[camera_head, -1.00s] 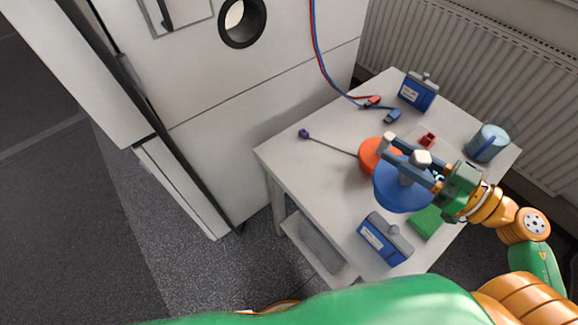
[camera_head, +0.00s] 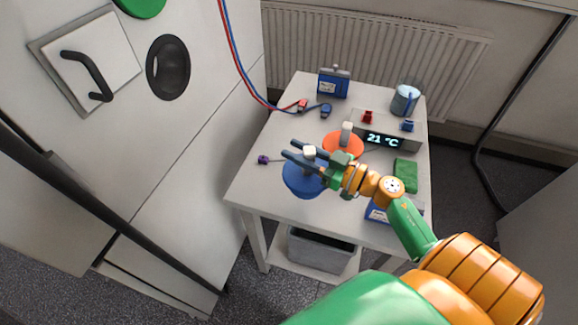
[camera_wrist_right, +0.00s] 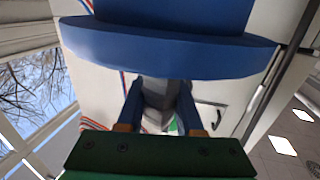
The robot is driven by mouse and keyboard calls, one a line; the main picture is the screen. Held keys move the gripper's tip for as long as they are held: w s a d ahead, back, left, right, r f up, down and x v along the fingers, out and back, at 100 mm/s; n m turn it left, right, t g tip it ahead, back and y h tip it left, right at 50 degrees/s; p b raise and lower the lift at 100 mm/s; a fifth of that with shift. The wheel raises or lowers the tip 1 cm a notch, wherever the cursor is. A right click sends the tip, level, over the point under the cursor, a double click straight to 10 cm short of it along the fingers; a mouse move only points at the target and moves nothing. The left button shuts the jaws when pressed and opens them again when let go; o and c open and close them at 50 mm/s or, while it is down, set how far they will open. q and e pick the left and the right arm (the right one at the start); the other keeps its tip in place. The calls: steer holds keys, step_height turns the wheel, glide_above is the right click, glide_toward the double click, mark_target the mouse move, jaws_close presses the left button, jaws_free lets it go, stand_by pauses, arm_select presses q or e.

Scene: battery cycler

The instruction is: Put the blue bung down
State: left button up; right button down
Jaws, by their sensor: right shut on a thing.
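The blue bung (camera_head: 300,184) is a wide blue disc with a pale knob. My right gripper (camera_head: 290,149) is shut on the knob, with the disc below the fingers. In the head view the bung shows over the left front part of the table (camera_head: 262,193); I cannot tell whether it touches the top. The wrist view shows the disc (camera_wrist_right: 165,48) close up, with the grey knob (camera_wrist_right: 158,96) between the fingers. My left gripper is not in view.
An orange bung (camera_head: 335,143) lies just behind the blue one. A 21 °C display unit (camera_head: 400,142), green block (camera_head: 405,175), blue batteries (camera_head: 333,85), mug (camera_head: 405,99) and purple-tipped probe (camera_head: 263,160) are on the table. The cabinet has a round hole (camera_head: 168,67).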

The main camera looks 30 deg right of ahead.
mark_target(314, 177)
steer(key=shift+w+a+f, duration=0.35)
steer(key=shift+a+f, duration=0.05)
steer(key=shift+f, duration=0.15)
steer(key=shift+w+a+f, duration=0.35)
steer(key=shift+f, duration=0.15)
step_height(314, 177, down, 3)
steer(key=shift+f+b, duration=0.1)
steer(key=shift+b, duration=0.9)
steer(key=shift+f, duration=0.1)
steer(key=c, duration=0.6)
jaws_free()
steer(key=shift+o, duration=0.2)
steer(key=v, duration=0.7)
steer(key=shift+s+d+b, duration=0.1)
steer(key=shift+s+b, duration=0.2)
steer(key=shift+b, duration=0.05)
